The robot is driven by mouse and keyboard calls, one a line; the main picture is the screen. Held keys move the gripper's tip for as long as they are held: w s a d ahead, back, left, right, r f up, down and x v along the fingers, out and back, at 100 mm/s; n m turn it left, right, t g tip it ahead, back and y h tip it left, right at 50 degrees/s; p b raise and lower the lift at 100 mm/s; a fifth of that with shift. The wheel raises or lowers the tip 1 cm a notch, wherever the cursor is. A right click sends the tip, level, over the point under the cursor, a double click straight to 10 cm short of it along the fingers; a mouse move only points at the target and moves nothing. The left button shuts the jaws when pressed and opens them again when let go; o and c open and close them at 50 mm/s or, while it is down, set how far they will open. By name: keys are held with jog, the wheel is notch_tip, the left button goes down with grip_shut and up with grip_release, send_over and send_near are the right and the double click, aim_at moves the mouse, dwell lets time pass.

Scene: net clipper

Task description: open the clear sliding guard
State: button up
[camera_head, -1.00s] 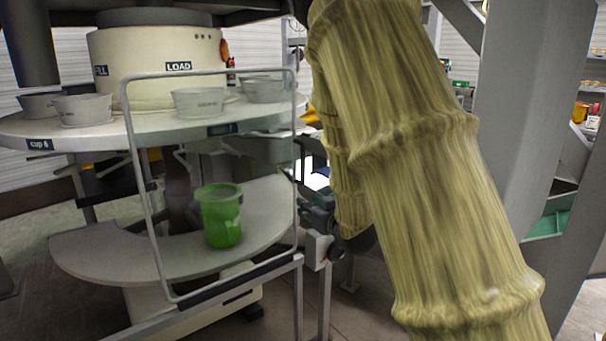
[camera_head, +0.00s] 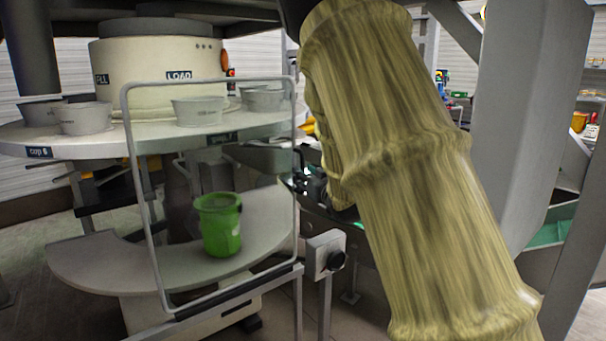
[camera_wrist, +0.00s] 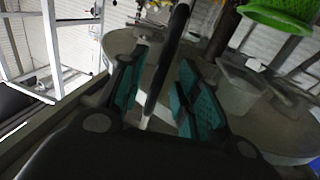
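The clear sliding guard (camera_head: 128,150) is a see-through panel in a rounded grey frame, standing upright in front of the round machine in the head view. Its right upright (camera_head: 297,140) is by my gripper (camera_head: 303,183), which is mostly hidden behind my sleeved arm. In the wrist view my gripper (camera_wrist: 160,88) has its two teal-padded fingers apart. A dark and grey bar (camera_wrist: 168,60), seemingly the guard's edge, runs between them in the picture. Clear space shows on the right finger's side; contact with the bar cannot be told.
Behind the guard, a green cup (camera_head: 220,225) stands on the lower grey shelf (camera_head: 95,265). Several pale cups, one of them here (camera_head: 85,118), sit on the upper round table (camera_head: 150,134). A grey box with a black knob (camera_head: 326,255) stands right of the guard. A grey post (camera_head: 530,110) rises at right.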

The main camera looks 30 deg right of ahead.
jog(key=shift+w+d, duration=0.1)
jog(key=shift+w, duration=1.05)
grip_shut()
